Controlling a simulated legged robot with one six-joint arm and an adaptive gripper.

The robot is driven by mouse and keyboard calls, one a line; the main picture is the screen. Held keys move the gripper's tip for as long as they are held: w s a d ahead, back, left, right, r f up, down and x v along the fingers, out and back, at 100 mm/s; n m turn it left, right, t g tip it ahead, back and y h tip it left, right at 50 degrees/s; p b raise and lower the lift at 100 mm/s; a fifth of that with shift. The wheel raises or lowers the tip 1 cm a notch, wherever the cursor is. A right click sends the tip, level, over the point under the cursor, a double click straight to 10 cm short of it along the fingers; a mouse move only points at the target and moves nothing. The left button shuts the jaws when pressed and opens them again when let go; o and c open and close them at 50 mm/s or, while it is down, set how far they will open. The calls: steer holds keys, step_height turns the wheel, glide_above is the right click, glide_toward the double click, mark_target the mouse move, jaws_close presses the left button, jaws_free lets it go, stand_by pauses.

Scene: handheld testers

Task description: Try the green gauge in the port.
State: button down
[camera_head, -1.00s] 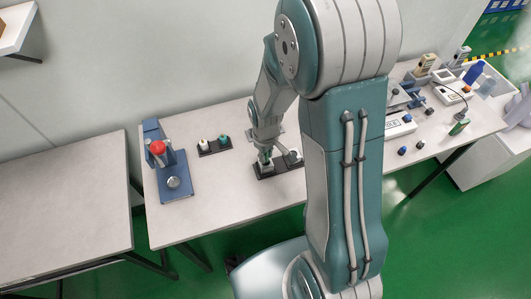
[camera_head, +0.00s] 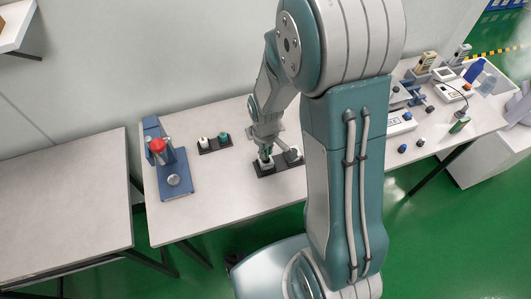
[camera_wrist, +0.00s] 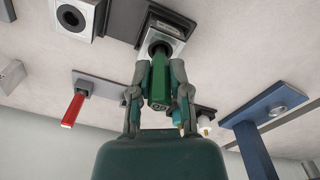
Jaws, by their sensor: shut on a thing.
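The green gauge (camera_wrist: 158,82) is between the fingers of my gripper (camera_wrist: 160,72) in the wrist view, its green handle pointing back at the camera. Its far end lines up with the dark round hole of a grey port block (camera_wrist: 176,32); how deep it sits I cannot tell. In the head view my gripper (camera_head: 266,157) is low over the black base (camera_head: 267,171), and the gauge is mostly hidden. A second grey block with a round hole (camera_wrist: 84,8) is on the same base.
A black rack (camera_head: 214,148) with white-topped and teal-topped pieces stands to the left. Further left is a blue press (camera_head: 177,186) with a red knob (camera_head: 157,146). A red-handled piece (camera_wrist: 73,109) shows in the wrist view. Several testers crowd the table's right end.

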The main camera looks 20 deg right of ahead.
steer(key=shift+r, duration=2.9)
